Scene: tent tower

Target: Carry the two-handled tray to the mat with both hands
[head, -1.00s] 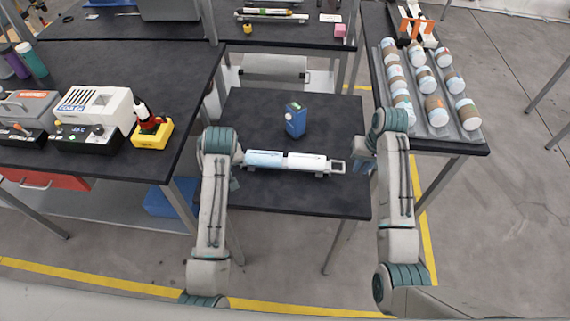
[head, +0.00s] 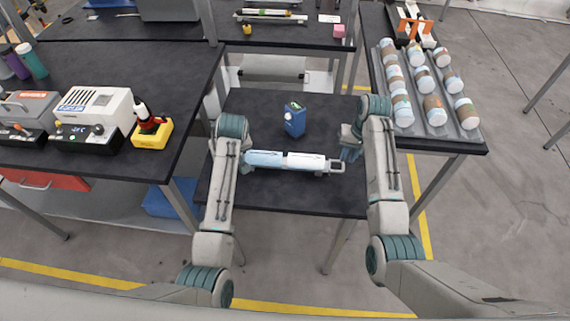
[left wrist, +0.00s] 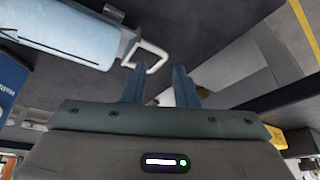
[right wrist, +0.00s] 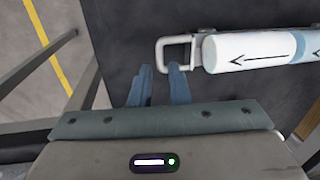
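The tray (head: 336,166) is a narrow carrier with a square loop handle at each end, lying across the low dark table. It holds a pale blue cylinder (head: 264,159) and a white cylinder (head: 305,162) end to end. In the left wrist view, my left gripper (left wrist: 157,68) is open with one handle (left wrist: 156,49) just off its fingertips. In the right wrist view, my right gripper (right wrist: 160,68) is open, its fingertips close at the other handle (right wrist: 160,55). Contact is unclear. My left gripper is mostly hidden in the head view. I cannot make out a mat.
A blue box (head: 295,120) stands on the low table (head: 260,195) behind the tray. A higher bench (head: 110,60) with machines is at left. At right, a table holds a rack (head: 438,125) of several jars. Bare floor lies in front.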

